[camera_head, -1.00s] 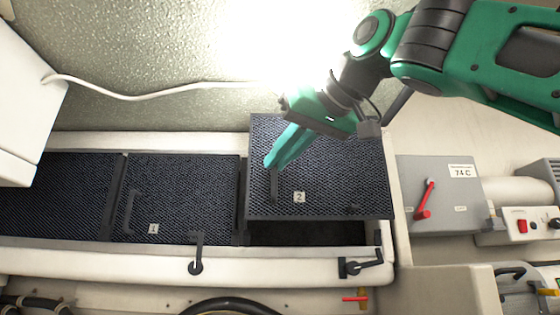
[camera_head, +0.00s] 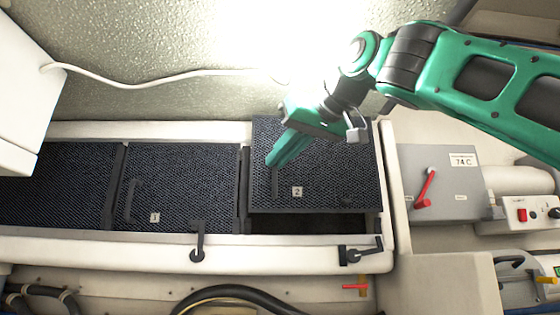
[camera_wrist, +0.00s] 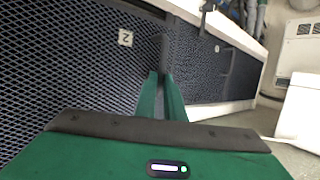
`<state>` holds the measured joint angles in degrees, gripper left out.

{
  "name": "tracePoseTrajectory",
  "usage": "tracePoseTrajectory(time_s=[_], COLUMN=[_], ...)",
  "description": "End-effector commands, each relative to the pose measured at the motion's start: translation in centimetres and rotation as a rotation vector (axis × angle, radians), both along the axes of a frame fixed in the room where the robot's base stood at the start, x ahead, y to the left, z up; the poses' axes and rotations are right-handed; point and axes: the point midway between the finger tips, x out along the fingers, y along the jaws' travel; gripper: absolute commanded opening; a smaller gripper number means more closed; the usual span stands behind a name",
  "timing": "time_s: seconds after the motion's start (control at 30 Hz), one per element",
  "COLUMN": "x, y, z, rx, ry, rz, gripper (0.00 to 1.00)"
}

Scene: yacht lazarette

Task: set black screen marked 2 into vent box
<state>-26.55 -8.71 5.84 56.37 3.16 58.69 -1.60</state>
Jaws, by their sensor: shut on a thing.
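The black screen marked 2 (camera_head: 335,175) is a dark mesh panel over the right-hand bay of the white vent box (camera_head: 120,245). A dark strip of the open bay (camera_head: 310,224) shows below its near edge. My gripper (camera_head: 272,163) is shut on the screen's upright handle near its left side. In the wrist view the fingers (camera_wrist: 162,95) close on the handle (camera_wrist: 164,55), beside the screen's "2" label (camera_wrist: 125,37). The screen's far edge overlaps the box's back rim; whether it touches is unclear.
Black latches (camera_head: 198,250) and (camera_head: 362,250) sit on the front rim. A grey switch box with a red lever (camera_head: 440,185) stands to the right.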

Motion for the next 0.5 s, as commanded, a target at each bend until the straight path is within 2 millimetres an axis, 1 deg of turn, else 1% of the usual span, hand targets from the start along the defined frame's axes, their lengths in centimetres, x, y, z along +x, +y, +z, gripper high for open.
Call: tracePoseTrajectory(time_s=[0.5], x=[3.1], y=[-0.1], z=[0.2], rx=[0.001], ry=[-0.002], rz=[0.002], gripper=[0.0])
